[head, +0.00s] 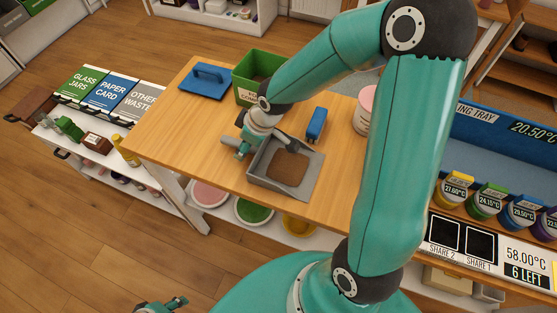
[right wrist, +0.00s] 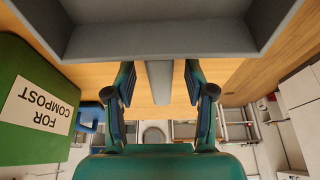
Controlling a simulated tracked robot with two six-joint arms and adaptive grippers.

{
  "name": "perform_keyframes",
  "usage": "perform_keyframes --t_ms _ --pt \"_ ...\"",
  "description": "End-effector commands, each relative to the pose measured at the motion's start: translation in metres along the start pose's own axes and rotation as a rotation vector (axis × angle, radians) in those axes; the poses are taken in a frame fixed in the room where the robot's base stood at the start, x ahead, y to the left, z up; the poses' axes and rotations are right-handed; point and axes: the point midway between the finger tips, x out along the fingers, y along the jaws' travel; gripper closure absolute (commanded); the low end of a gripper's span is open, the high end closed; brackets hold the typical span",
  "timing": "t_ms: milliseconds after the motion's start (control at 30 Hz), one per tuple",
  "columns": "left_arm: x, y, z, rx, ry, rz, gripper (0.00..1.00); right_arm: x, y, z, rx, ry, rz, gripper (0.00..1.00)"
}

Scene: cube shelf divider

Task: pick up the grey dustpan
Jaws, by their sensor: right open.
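The grey dustpan (head: 256,178) lies on the wooden table, with a brown area inside its raised walls. In the right wrist view, its grey pan (right wrist: 160,40) fills the top, and its handle (right wrist: 160,85) runs down between my fingers. My right gripper (head: 243,148) is at the handle side of the pan. In the right wrist view, its two fingers (right wrist: 160,82) are open, one on each side of the handle, with gaps showing. The gripper hides part of the handle in the head view. My left gripper (head: 164,305) is low at the bottom edge, away from the table, only partly visible.
A green compost box (head: 246,92) stands behind my right gripper; it also shows in the right wrist view (right wrist: 30,120). A blue tool (head: 206,76) lies at the back left. A blue brush-like block (head: 317,124) and a pink-lidded jar (head: 363,110) are right. The table's front left is clear.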

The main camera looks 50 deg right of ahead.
Motion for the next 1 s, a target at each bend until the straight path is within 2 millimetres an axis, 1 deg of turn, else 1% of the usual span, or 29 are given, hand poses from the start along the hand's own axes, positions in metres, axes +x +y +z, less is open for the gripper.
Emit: perform_keyframes --t_ms 33,100,300,367,400,633,1000 --pt "0.0012 -0.0004 0.0001 0.0 0.0 0.0 0.6 0.0058 -0.0002 0.0006 -0.001 -0.001 -0.001 0.46" --pt "0.0013 -0.0005 0.0002 0.0 0.0 0.0 0.6 0.0083 0.0 0.0004 0.0 0.0 -0.001 0.46" --pt "0.0012 -0.0004 0.0002 0.0 -0.001 0.0 0.6 0.0084 0.0002 0.0 0.001 0.001 0.0 0.46" --pt "0.0012 -0.0004 0.0002 0.0 -0.001 0.0 0.6 0.0083 0.0002 0.0 0.001 0.001 0.0 0.54" --pt "0.0012 -0.0004 0.0002 0.0 -0.001 0.0 0.6 0.0083 0.0002 0.0 0.0 0.001 0.0 0.61" --pt "0.0012 -0.0004 0.0002 0.0 -0.001 0.0 0.6 0.0082 0.0001 0.0 0.0 0.001 0.0 0.99" --pt "0.0011 -0.0004 0.0002 0.0 -0.001 0.0 0.6 0.0077 0.0001 -0.0005 -0.001 0.002 0.001 1.0"
